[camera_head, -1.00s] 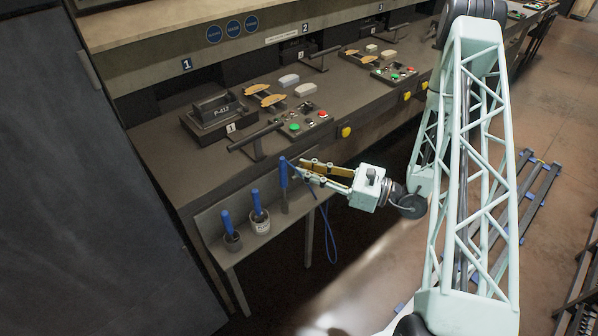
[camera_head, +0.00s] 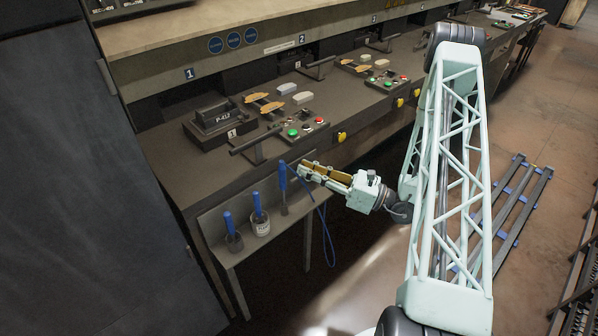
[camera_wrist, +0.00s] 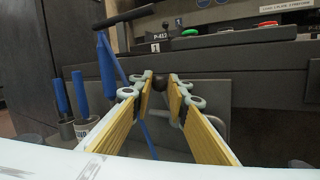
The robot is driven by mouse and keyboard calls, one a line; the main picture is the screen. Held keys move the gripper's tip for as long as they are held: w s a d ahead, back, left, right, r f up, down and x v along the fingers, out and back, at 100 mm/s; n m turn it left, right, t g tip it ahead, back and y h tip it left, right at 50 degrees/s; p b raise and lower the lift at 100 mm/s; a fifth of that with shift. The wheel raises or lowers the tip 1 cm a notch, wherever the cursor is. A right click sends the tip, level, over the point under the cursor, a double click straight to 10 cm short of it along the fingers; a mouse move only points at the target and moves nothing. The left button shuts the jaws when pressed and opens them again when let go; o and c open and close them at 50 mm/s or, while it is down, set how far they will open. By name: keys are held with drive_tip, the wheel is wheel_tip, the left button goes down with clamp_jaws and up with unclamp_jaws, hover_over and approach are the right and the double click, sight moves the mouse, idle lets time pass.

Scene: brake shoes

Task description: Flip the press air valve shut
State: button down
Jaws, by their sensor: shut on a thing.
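My gripper (camera_head: 305,169) reaches left toward the front edge of the press bench. Its yellow-padded fingers also show in the wrist view (camera_wrist: 161,84), drawn together around a small dark part (camera_wrist: 160,85) between their tips. I cannot tell whether this part is the press air valve's lever; its body is not clear in either view. A blue hose (camera_head: 326,238) hangs below the gripper and passes behind the left finger in the wrist view.
A blue-handled tool (camera_head: 283,178) stands just left of my gripper. Two cups with blue-handled tools (camera_head: 260,222) (camera_head: 234,240) sit on a low side shelf. A dark bar handle (camera_head: 256,138) and a button box (camera_head: 306,128) are on the bench (camera_head: 165,165).

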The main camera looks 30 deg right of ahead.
drive_tip(key=shift+w+d+f+m+t+h+p, duration=0.15)
drive_tip(key=shift+d+m+t+p, duration=0.2)
drive_tip(key=shift+m, duration=0.55)
drive_tip(key=shift+d+r+m+t+h+p, duration=0.1)
drive_tip(key=shift+d+m+t, duration=0.4)
drive_tip(key=shift+m, duration=0.4)
drive_tip(key=shift+w+d+f+m+t+h+p, duration=0.15)
drive_tip(key=shift+d+m+t+p, duration=0.1)
drive_tip(key=shift+m+t, duration=0.5)
drive_tip(key=shift+r+m, duration=0.1)
drive_tip(key=shift+m, duration=0.15)
drive_tip(key=c, duration=2.5)
unclamp_jaws()
drive_tip(key=shift+c, duration=0.2)
drive_tip(key=shift+o, duration=0.2)
drive_tip(key=shift+r, duration=0.1)
drive_tip(key=shift+s+d, duration=0.1)
drive_tip(key=shift+d, duration=0.1)
drive_tip(key=v, duration=1.1)
drive_tip(key=shift+s+d, duration=0.15)
drive_tip(key=shift+s, duration=0.1)
